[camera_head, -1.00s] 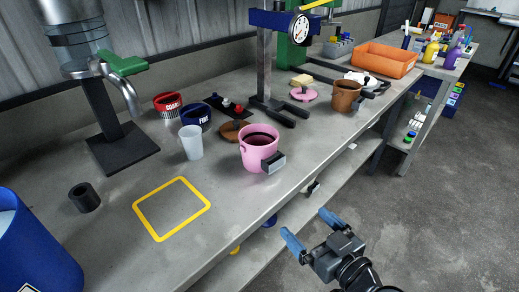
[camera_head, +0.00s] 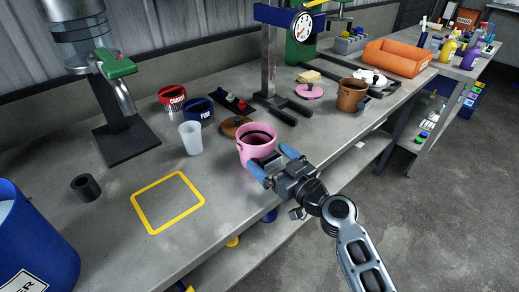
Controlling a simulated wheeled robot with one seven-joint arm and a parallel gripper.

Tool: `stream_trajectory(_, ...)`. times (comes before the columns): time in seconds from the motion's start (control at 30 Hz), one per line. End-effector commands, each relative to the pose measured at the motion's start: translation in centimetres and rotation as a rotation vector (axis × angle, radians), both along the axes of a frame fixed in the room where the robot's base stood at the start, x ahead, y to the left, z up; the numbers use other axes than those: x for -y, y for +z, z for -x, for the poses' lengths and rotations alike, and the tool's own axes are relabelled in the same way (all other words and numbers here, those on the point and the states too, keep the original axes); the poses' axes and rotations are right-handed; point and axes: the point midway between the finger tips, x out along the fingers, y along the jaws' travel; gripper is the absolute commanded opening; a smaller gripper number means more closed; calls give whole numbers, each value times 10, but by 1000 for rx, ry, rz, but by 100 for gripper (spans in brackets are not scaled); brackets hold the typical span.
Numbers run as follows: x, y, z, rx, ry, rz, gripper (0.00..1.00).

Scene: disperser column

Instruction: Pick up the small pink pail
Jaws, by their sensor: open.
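The small pink pail (camera_head: 252,143) stands upright on the grey bench, near its front edge, with a dark inside. My gripper (camera_head: 273,160) has blue fingertips and is open at the front right side of the pail. One finger shows in front of the pail's lower right and the other to the right of its rim. The grey block on the pail's side is hidden behind my gripper. I cannot tell whether the fingers touch the pail.
A white cup (camera_head: 191,138) stands left of the pail and a brown lid (camera_head: 232,126) lies behind it. A brown pail (camera_head: 351,95) and the press stand (camera_head: 268,70) are further back. A yellow square outline (camera_head: 168,203) on the bench is empty.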

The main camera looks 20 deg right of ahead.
Motion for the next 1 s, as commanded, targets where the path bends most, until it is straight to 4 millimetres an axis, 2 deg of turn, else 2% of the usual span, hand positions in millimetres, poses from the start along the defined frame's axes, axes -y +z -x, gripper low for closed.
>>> stream_trajectory(0.13, -3, 1, -13, 0, 0, 1, 100)
stream_trajectory(0.4, -4, -1, -14, -1, 0, 1, 98)
stream_trajectory(1.0, -4, -1, -14, -1, -1, 1, 41)
